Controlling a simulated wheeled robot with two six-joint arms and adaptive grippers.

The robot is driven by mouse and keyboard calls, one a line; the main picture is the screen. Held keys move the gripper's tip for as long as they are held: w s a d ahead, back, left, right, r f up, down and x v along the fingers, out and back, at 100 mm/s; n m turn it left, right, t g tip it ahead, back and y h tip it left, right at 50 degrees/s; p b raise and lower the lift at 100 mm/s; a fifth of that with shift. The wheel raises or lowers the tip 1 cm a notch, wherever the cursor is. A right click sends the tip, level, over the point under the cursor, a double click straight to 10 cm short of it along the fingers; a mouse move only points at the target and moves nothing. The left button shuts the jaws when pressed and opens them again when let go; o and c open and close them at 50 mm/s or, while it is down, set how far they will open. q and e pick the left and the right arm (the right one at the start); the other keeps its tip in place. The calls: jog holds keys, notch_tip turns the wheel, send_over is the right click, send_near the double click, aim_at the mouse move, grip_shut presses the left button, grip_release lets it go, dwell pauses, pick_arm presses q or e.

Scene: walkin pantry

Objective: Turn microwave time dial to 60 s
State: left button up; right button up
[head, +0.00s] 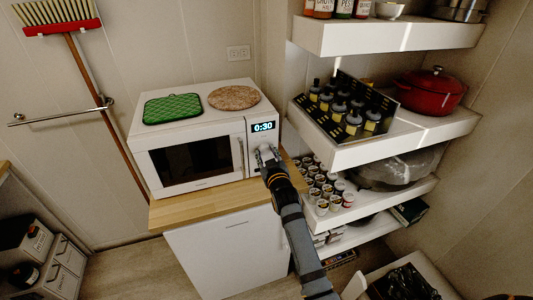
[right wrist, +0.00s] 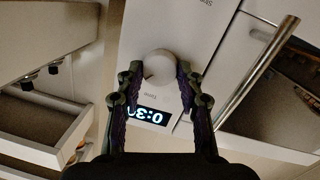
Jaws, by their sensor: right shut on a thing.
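The white microwave (head: 190,140) stands on a wood-topped cabinet in the head view. Its lit display (head: 263,127) reads 0:30, and the display (right wrist: 150,117) shows upside down in the right wrist view. My right gripper (head: 266,153) is at the control panel just below the display. In the right wrist view my right gripper (right wrist: 159,78) has a finger on each side of the round white time dial (right wrist: 158,64), shut on it. In the head view the gripper hides most of the dial. My left gripper is not in view.
The microwave's vertical door handle (head: 242,158) is just left of the panel; it also shows as a metal bar in the right wrist view (right wrist: 258,72). Shelves (head: 390,140) with bottles, pods and a red pot (head: 432,92) stand close on the right. A green pot holder (head: 172,108) lies on top.

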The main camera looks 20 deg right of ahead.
jog(key=shift+m+y+p, duration=0.3)
jog(key=shift+m+p, duration=0.15)
jog(key=shift+m, duration=1.15)
jog(key=o, duration=1.2)
jog(key=shift+w, duration=0.1)
jog(key=shift+c, duration=0.2)
jog(key=s, duration=0.7)
jog(key=shift+s+r, duration=0.25)
jog(key=shift+r, duration=0.1)
